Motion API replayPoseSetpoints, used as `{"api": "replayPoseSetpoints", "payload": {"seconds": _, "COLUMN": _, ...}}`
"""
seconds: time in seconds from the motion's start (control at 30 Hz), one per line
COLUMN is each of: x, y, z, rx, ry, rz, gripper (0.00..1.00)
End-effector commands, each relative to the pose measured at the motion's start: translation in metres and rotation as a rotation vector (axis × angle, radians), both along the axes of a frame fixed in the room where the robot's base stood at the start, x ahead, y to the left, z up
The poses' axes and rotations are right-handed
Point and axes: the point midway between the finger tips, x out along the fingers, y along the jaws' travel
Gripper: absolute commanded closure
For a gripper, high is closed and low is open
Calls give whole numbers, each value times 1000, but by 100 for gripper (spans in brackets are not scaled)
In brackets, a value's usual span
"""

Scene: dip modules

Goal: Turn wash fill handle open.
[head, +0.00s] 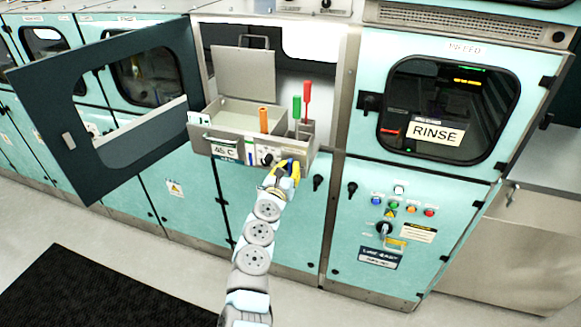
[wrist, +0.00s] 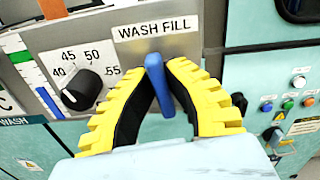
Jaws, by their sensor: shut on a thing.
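The wash fill handle (wrist: 160,85) is a blue lever right below a "WASH FILL" label (wrist: 156,31) in the wrist view. It stands close to upright, tilted a little. My gripper (wrist: 163,88) has its yellow and black fingers on both sides of the lever and is shut on it. In the head view my gripper (head: 288,167) is at the front right of the grey wash unit (head: 225,148). The handle is hidden behind the fingers there.
A black temperature knob (wrist: 82,89) sits just left of my gripper. An orange handle (head: 263,119), a green one (head: 296,108) and a red one (head: 307,92) stand up from the unit. An open dark door (head: 45,85) is at left. The RINSE cabinet (head: 365,60) is at right.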

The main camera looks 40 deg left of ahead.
Motion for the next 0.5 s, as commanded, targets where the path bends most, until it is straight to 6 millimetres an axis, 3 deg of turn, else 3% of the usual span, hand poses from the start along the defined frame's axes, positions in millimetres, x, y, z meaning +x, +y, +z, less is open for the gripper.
{"api": "replayPoseSetpoints", "payload": {"seconds": 0.5, "x": -1, "y": 2, "z": -2, "rx": -433, "ry": -169, "rz": 1, "gripper": 100}}
